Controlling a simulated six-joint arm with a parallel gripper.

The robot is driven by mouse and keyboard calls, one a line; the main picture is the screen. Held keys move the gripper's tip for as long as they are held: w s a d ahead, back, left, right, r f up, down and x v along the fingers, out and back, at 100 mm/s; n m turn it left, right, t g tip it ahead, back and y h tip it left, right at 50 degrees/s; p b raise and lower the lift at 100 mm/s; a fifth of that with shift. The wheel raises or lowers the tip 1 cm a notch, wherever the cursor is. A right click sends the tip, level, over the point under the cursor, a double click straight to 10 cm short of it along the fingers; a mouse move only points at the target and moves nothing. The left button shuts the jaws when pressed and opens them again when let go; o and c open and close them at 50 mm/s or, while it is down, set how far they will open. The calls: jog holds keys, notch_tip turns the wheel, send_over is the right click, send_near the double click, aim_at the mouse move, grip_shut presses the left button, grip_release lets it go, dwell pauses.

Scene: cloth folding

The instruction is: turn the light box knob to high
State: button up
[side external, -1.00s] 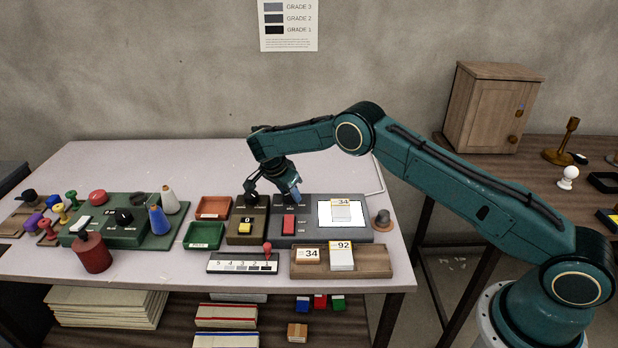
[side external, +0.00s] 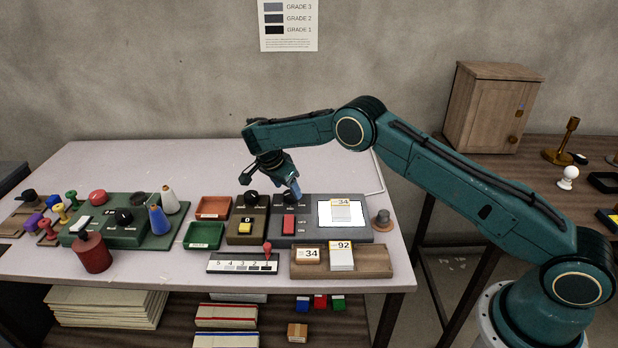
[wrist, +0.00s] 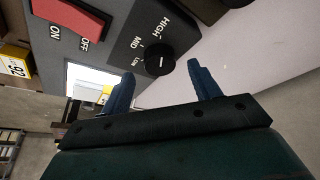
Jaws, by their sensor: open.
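The light box (side external: 345,236) is a grey box with a lit white panel (side external: 325,213) and a red ON/OFF switch (side external: 289,224). Its round black knob (wrist: 160,60) shows in the wrist view beside the labels HIGH, MID and LOW. The knob carries a short white mark; which label it points to is hard to tell. My gripper (wrist: 160,72) is open and empty. Its two blue fingers stand on either side of the knob in the picture, with no clear contact. In the side view my gripper (side external: 293,189) is over the box's back left part and largely hides the knob.
An olive box (side external: 246,230) with a black knob and yellow button stands directly left. Red and green trays (side external: 204,236) lie further left. A wooden tray (side external: 378,262) with numbered cards is in front. A thin rod rises behind the light box. The table's back is clear.

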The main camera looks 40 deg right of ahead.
jog(key=v, duration=0.9)
jog(key=shift+a+r, duration=0.1)
dwell(0.4)
